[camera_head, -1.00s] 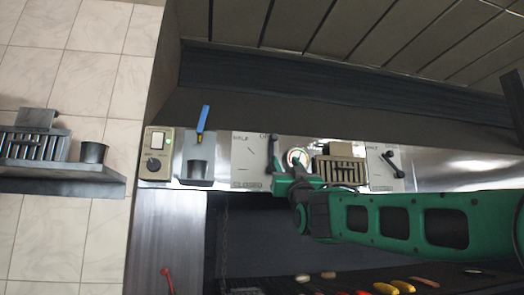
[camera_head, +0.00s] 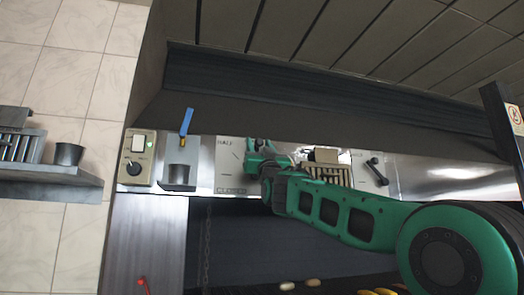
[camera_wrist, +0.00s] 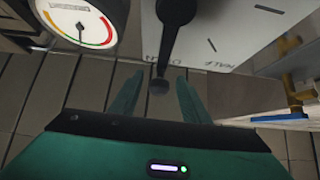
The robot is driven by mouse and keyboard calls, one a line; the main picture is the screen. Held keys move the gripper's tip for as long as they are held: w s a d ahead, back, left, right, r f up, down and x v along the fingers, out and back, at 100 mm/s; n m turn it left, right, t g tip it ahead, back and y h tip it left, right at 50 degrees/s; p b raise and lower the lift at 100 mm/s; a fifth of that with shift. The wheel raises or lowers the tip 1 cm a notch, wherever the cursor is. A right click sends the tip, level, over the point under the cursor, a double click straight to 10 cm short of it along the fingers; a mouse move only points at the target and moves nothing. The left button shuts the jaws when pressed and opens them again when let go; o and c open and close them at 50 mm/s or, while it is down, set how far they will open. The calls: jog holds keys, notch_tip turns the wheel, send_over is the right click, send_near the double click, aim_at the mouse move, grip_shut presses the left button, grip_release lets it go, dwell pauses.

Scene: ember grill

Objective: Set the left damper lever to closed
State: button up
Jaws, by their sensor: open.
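The left damper plate (camera_head: 229,172) is pale, with HALF at its top and CLOSED at its bottom in the head view. It also shows in the wrist view (camera_wrist: 225,35). Its black lever (camera_wrist: 167,50) runs from a round hub to a knob, beside partly covered lettering that seems to read OPEN. In the head view my gripper (camera_head: 256,148) hides the lever. In the wrist view my open gripper (camera_wrist: 158,80) has one finger on each side of the knob; I cannot tell whether either touches it.
A round gauge (camera_wrist: 77,20) is close on the left in the wrist view. A vented box (camera_head: 328,172) and a second black lever (camera_head: 378,171) stand to the right.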

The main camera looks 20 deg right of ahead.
jog(key=shift+w+r, duration=0.25)
jog(key=shift+w, duration=0.05)
